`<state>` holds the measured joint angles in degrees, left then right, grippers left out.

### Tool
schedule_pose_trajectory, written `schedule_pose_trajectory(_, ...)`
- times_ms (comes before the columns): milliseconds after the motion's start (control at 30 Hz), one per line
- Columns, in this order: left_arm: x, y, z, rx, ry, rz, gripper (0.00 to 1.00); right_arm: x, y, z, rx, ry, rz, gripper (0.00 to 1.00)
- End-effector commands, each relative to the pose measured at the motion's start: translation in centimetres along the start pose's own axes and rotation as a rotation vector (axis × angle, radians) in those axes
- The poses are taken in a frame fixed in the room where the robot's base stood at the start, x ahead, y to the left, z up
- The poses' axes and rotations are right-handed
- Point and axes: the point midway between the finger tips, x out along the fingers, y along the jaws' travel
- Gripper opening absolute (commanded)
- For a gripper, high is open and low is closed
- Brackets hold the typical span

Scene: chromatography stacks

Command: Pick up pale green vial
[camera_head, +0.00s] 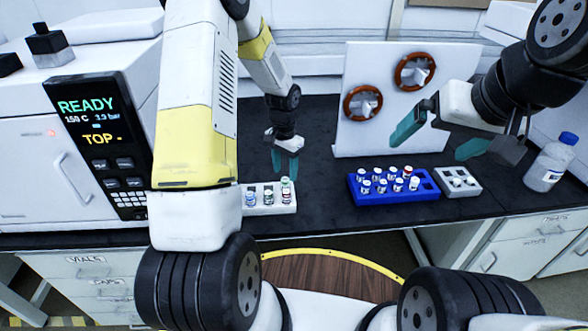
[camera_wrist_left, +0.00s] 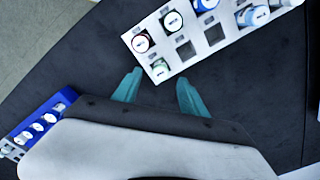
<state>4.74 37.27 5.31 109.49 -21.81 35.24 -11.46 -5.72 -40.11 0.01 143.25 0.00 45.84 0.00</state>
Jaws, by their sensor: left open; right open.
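A pale green vial (camera_head: 285,182) stands at the back right corner of a small white rack (camera_head: 270,210) on the dark bench. In the left wrist view a greenish vial (camera_wrist_left: 159,67) sits in the rack corner nearest my fingers. My left gripper (camera_head: 286,163) is open and empty, fingers pointing down, just behind and above that corner. In the left wrist view its two teal fingers (camera_wrist_left: 160,92) are spread apart just short of the rack, with bare bench between them. My right gripper (camera_head: 440,137) is open and empty, raised above the bench at the right.
Other vials (camera_head: 268,195) stand in the white rack, close to the pale green one. A blue rack (camera_head: 430,194) of several white-capped vials and a grey tray (camera_head: 471,187) are to the right. A panel (camera_head: 345,130) with two red rings stands behind. A bottle (camera_head: 551,162) is far right.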

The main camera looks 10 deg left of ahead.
Motion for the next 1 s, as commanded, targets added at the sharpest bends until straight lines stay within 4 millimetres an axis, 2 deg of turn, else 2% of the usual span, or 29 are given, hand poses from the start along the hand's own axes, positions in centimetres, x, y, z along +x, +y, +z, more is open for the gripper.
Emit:
schedule_pose_trajectory(300,4.4,0.0,0.0,-0.001,-0.002,0.001,0.5,0.0,0.0,0.0,0.0,0.0,0.0,1.0)
schedule_pose_trajectory(600,4.9,0.0,0.0,-0.001,0.0,0.0,0.5,0.0,0.0,0.0,0.0,0.0,0.0,1.0)
schedule_pose_trajectory(867,4.9,0.0,0.0,-0.001,0.0,0.0,0.0,0.0,0.0,0.0,0.0,0.0,0.0,1.0)
schedule_pose_trajectory(1000,4.9,0.0,0.0,-0.002,0.0,0.0,0.0,0.0,0.0,0.0,0.0,0.0,0.0,1.0)
